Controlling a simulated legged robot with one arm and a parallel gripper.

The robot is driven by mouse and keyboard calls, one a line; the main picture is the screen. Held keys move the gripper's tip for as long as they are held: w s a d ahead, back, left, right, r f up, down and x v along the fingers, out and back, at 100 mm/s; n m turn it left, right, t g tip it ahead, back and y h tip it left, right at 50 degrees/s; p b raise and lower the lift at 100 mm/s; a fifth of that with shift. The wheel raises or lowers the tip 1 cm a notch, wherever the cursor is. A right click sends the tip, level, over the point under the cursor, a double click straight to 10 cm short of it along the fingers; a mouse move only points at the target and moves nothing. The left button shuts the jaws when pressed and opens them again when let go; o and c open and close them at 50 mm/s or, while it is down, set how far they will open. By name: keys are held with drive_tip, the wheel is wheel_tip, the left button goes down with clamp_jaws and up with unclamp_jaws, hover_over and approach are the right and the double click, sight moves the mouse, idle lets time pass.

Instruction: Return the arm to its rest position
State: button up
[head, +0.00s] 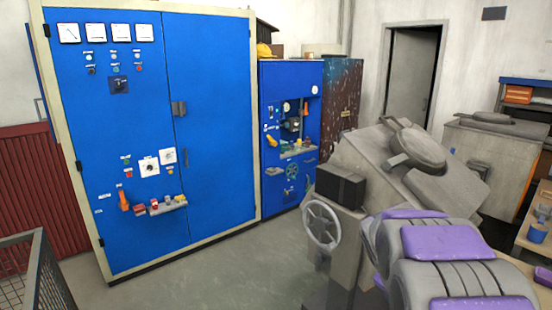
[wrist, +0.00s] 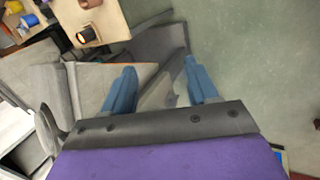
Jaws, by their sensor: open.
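My gripper (wrist: 160,66) shows in the wrist view as two blue fingers set well apart, with nothing held between them. Behind the fingers are a grey boxy surface and the grey-green floor. In the head view, my purple and grey arm (head: 440,240) fills the lower right corner, in front of a grey machine. I cannot make out the gripper fingers in the head view.
A grey machine (head: 358,165) with a handwheel (head: 322,226) stands close to my arm. A large blue cabinet (head: 215,120) and a smaller blue panel (head: 270,190) stand behind. A wooden table (wrist: 108,22) holds small items. Floor (head: 215,262) before the cabinets is clear.

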drive_tip(key=s+a+m+g+y, duration=0.1)
drive_tip(key=s+a, duration=0.4)
drive_tip(key=s, duration=0.7)
drive_tip(key=s+a+m+g+y, duration=0.2)
drive_tip(key=s+a, duration=0.4)
drive_tip(key=s, duration=0.5)
drive_tip(key=s+a+m+g+y, duration=0.1)
drive_tip(key=s+a+m, duration=0.2)
drive_tip(key=s, duration=0.9)
drive_tip(key=shift+s+a+f+g+y, duration=0.2)
drive_tip(key=shift+s+a+g+y, duration=0.15)
drive_tip(key=shift+a, duration=1)
drive_tip(key=shift+a, duration=0.35)
drive_tip(key=shift+d, duration=0.2)
drive_tip(key=shift+a, duration=0.1)
